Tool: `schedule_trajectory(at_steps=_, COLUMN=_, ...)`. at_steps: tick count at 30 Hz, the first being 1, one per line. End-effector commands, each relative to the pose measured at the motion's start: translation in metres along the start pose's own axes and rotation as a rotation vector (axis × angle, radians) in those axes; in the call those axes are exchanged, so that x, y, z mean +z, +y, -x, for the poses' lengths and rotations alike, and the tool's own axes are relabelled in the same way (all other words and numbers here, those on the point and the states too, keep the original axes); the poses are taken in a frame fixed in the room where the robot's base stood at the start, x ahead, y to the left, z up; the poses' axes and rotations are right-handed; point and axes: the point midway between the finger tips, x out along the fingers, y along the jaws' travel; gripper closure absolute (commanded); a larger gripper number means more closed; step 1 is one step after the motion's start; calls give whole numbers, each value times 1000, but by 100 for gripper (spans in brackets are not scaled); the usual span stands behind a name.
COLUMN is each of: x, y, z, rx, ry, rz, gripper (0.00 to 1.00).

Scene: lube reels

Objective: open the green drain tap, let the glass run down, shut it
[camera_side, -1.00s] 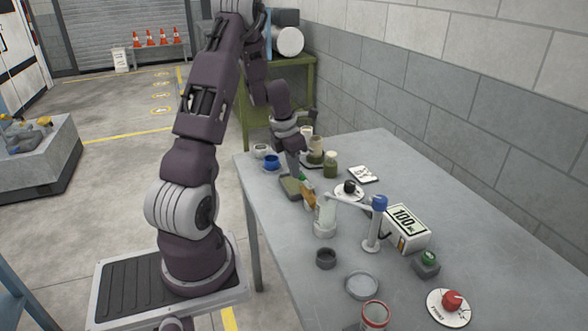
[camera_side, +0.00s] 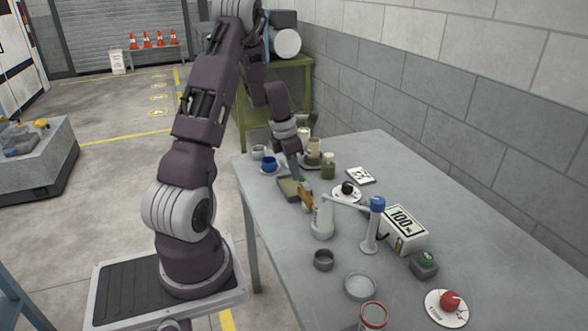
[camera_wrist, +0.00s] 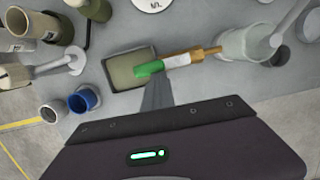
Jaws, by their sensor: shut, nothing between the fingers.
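The green drain tap handle (camera_wrist: 150,69) is at the left end of a brass stem with a pale label (camera_wrist: 195,57); in the side view the green handle (camera_side: 301,179) is small. The stem joins the glass (camera_wrist: 240,46), which stands upright (camera_side: 323,217) on the table. The green handle appears roughly in line with the stem. A shallow olive tray (camera_wrist: 118,78) lies under the tap's outer end. My gripper (camera_wrist: 157,92) is shut and empty, its tips close beside the green handle; contact is unclear. Any flow and the glass's level cannot be made out.
A blue cup (camera_side: 269,163) and olive bottles (camera_side: 328,166) stand beyond the tray. A white post with a blue top (camera_side: 377,205) and arm stands beside the glass, near the 100 display box (camera_side: 405,225). A red knob (camera_side: 450,301) is at the front right.

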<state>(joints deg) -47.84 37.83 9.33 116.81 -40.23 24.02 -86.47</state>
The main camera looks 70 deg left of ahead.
Motion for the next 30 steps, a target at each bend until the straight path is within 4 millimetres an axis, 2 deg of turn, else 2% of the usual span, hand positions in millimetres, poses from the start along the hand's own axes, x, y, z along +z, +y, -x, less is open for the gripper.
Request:
schedule_trajectory(at_steps=1, x=-6, y=-8, z=-5, rx=-23, ry=13, rz=-5, gripper=100)
schedule_trajectory(at_steps=4, x=-8, y=-7, z=0, rx=-18, ry=11, rz=-3, gripper=100)
schedule_trajectory(at_steps=8, x=-20, y=-3, z=18, rx=-7, ry=4, rz=1, gripper=100)
schedule_trajectory(at_steps=10, x=-30, y=-3, z=31, rx=-2, ry=-2, rz=0, gripper=100)
schedule_trajectory(at_steps=15, x=-26, y=-1, z=84, rx=3, ry=-3, rz=-4, gripper=100)
schedule_trajectory(at_steps=21, x=-27, y=-1, z=121, rx=1, ry=-2, rz=-2, gripper=100)
schedule_trajectory(at_steps=28, x=-27, y=-2, z=130, rx=0, ry=-1, rz=-8, gripper=100)
schedule_trajectory(at_steps=30, x=-17, y=-16, z=136, rx=-4, ry=-15, rz=-96, gripper=100)
